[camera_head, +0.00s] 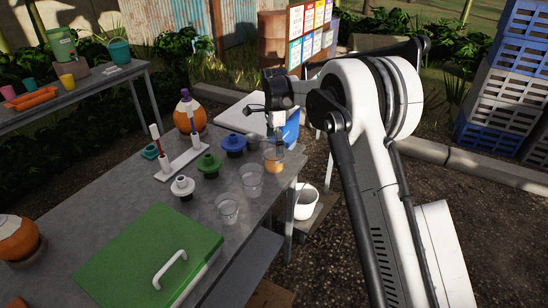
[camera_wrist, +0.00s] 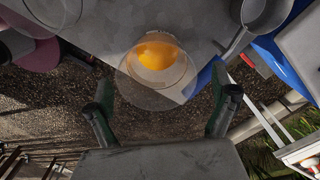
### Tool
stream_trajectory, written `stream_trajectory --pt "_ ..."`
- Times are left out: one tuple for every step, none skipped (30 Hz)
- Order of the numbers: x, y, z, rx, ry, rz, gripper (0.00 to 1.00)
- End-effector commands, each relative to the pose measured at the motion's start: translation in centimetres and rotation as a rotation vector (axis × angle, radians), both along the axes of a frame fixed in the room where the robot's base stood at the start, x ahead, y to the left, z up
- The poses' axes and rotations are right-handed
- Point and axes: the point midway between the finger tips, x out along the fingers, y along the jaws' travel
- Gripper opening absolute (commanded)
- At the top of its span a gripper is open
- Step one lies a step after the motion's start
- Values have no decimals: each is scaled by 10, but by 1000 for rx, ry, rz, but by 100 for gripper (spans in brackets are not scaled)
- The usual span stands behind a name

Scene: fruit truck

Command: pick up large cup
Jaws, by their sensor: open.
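Three clear cups stand in a row along the right side of the grey table. The far cup (camera_head: 273,160), at the table's corner, holds something orange and looks the largest. The middle cup (camera_head: 251,181) and near cup (camera_head: 228,209) look empty. My gripper (camera_head: 277,122) is above the far cup, and its fingers are partly hidden in the head view. In the wrist view, my gripper (camera_wrist: 163,98) is open, with its two dark green fingers wide apart. The cup with orange contents (camera_wrist: 157,68) shows between and beyond the fingertips, apart from both.
Green (camera_head: 209,166), blue (camera_head: 233,145) and white (camera_head: 183,187) squat pieces stand left of the cups. A blue object (camera_head: 291,129) is close behind the far cup. A white bucket (camera_head: 305,202) is below the table edge.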

Motion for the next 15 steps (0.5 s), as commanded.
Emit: stream_trajectory --pt "-1 1 -6 0 0 0 92" --pt "-2 1 -10 0 0 0 92" --pt "-3 2 -15 0 0 1 92" --pt "-4 2 -19 0 0 1 92" --pt "-5 3 -24 0 0 1 92" --pt "-5 3 -30 0 0 0 92" --pt "-5 3 -34 0 0 0 92" --pt "-5 2 -37 0 0 0 92" --pt "-5 2 -41 0 0 0 92" --pt "-5 2 -43 0 0 0 92" --pt "-5 2 -45 0 0 0 92" --pt "-5 2 -45 0 0 0 92" --pt "-5 2 -45 0 0 0 92" --pt "-5 2 -45 0 0 0 92" --pt "-5 2 -45 0 0 0 92"
